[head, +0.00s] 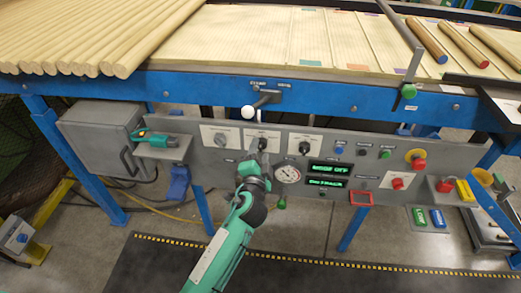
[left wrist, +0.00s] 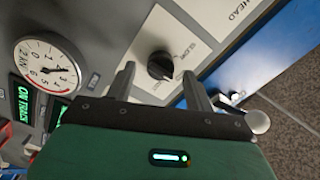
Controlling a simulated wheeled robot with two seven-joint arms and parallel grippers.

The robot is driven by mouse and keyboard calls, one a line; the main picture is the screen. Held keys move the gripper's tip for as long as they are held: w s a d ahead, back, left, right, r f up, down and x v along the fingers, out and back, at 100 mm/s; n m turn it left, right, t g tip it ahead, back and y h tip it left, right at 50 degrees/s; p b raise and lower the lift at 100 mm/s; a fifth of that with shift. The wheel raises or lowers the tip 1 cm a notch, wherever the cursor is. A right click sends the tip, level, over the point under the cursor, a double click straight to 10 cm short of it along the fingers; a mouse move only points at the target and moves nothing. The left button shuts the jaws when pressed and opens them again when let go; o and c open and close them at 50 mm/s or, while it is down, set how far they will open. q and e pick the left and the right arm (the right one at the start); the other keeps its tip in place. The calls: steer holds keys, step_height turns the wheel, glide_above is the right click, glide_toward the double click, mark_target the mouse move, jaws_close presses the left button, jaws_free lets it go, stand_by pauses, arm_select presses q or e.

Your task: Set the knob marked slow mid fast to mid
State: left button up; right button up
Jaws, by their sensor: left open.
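The black knob (left wrist: 160,65) sits on a white plate (left wrist: 182,25) with a printed word that looks like SLOW beside it; the other words are too small or hidden. I cannot tell where its pointer stands. In the head view the plate (head: 262,133) shows on the grey panel, its knob mostly hidden by my gripper. My left gripper (head: 259,151) is at this plate. In the left wrist view its two fingers (left wrist: 158,72) are open, one to each side of the knob, with gaps visible. My right gripper is not in view.
Another knob plate (head: 220,138) lies to the left and one (head: 305,147) to the right. A round gauge (head: 288,174) and green displays (head: 328,169) are close on the right. A white-ball lever (head: 248,112) sticks out above. Red buttons (head: 398,183) are farther right.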

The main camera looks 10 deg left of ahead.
arm_select(q)
steer(key=s, duration=1.2)
steer(key=shift+s+a+b, duration=0.15)
steer(key=shift+a+b, duration=0.05)
steer(key=shift+b, duration=0.15)
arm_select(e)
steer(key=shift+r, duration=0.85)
